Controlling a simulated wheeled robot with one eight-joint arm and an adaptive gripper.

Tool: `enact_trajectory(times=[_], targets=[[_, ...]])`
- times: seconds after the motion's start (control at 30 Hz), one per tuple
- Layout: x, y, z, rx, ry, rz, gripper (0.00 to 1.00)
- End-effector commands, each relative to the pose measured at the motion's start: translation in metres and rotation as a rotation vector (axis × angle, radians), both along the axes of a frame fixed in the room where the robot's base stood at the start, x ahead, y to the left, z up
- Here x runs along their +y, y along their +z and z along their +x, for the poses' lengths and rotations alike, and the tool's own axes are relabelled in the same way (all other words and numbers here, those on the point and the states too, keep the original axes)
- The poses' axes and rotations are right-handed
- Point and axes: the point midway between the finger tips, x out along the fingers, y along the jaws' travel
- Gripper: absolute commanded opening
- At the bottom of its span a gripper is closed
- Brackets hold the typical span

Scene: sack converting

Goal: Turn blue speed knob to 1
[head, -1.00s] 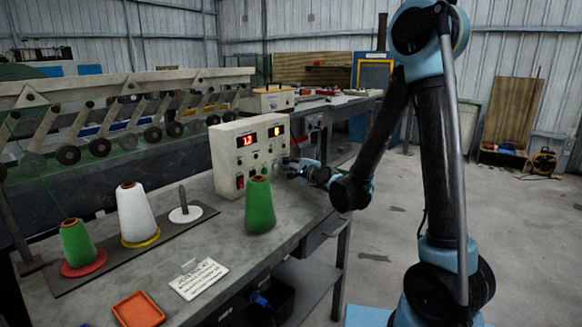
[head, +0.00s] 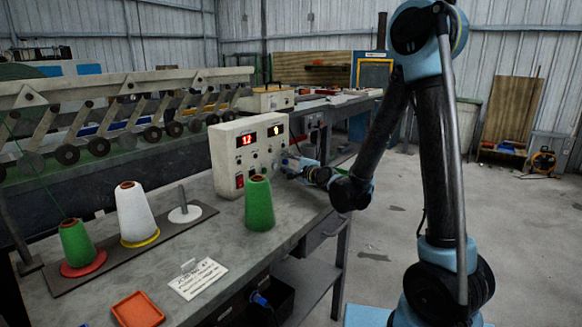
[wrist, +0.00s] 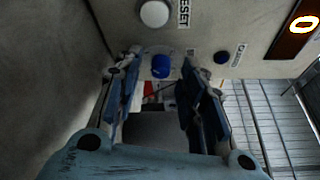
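The pale control box (head: 224,160) stands on the bench with two lit displays; the left one reads about 12 in red. In the wrist view a blue knob (wrist: 160,67) on the box's panel sits between the fingertips of my gripper (wrist: 157,75). A gap shows on each side of the knob, so the fingers are open around it. The knob's pointer setting cannot be read.
A white button (wrist: 154,13) with a RESET label is above the knob. A green cone (head: 259,205) stands in front of the box. A white cone (head: 136,212), another green cone (head: 76,243) and an orange tray (head: 138,309) are to the left.

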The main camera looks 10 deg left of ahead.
Motion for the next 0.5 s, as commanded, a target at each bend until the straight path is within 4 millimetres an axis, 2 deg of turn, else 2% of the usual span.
enact_trajectory(times=[0.17, 0.5], targets=[[-0.01, 0.001, -0.01, 0.0, 0.0, 0.0, 0.37], [-0.057, 0.006, -0.053, 0.001, 0.0, 0.001, 0.37]])
